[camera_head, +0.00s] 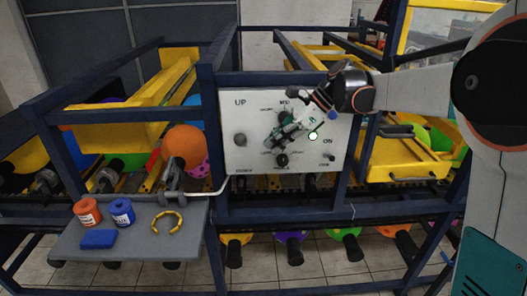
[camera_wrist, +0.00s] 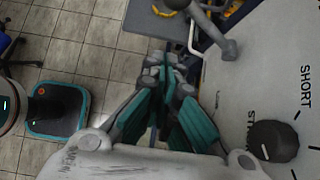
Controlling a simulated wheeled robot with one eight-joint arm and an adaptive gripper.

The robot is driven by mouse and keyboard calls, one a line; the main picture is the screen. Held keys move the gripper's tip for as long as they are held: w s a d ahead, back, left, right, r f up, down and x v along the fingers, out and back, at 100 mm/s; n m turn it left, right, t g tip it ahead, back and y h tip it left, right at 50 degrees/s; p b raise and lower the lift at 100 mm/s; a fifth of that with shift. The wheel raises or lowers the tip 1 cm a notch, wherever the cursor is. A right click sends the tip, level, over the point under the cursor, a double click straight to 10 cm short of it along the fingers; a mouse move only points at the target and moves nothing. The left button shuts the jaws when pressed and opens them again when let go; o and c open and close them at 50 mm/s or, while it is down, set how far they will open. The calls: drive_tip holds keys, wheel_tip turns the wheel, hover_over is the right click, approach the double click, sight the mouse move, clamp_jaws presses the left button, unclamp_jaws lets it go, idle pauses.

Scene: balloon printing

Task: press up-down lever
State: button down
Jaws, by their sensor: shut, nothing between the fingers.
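The white control panel (camera_head: 250,168) carries the up-down lever (camera_head: 240,140) on its left side, below the word UP. In the head view the lever shows as a grey round knob. In the wrist view a grey rod with a rounded end (camera_wrist: 229,47), which looks like this lever, stands out from the panel (camera_wrist: 250,80) above and right of the fingertips. My gripper (camera_head: 270,142) is in front of the panel, right of the lever, pointing down-left. It also shows in the wrist view (camera_wrist: 167,77), shut and empty. It appears apart from the lever.
Black knobs (camera_head: 282,160) sit on the panel, partly behind my gripper; one dial (camera_wrist: 272,141) is close in the wrist view. A grey shelf (camera_head: 140,245) at lower left holds bottles and a yellow ring (camera_head: 167,222). A blue frame post (camera_head: 210,150) borders the panel.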

drive_tip(key=shift+w+v, duration=0.25)
drive_tip(key=shift+v, duration=0.85)
drive_tip(key=shift+w+v, duration=0.25)
drive_tip(key=shift+v, duration=0.9)
drive_tip(key=s+d+f+n+t+h+b, duration=0.2)
drive_tip(key=s+f+n, duration=0.4)
drive_tip(key=s, duration=0.4)
drive_tip(key=s+d+f+n+t+h+b, duration=0.2)
drive_tip(key=s+f+n+b, duration=0.3)
drive_tip(key=s+f, duration=0.3)
drive_tip(key=s+d+f+n+t+h+b, duration=0.2)
drive_tip(key=s+d+f+n+h+b, duration=0.2)
drive_tip(key=s+f+n, duration=0.3)
drive_tip(key=s, duration=0.5)
drive_tip(key=shift+t+h+b, duration=0.3)
drive_tip(key=shift+t+b, duration=0.05)
drive_tip(key=shift+t, duration=0.05)
drive_tip(key=c, duration=2.4)
unclamp_jaws()
drive_tip(key=shift+f, duration=0.1)
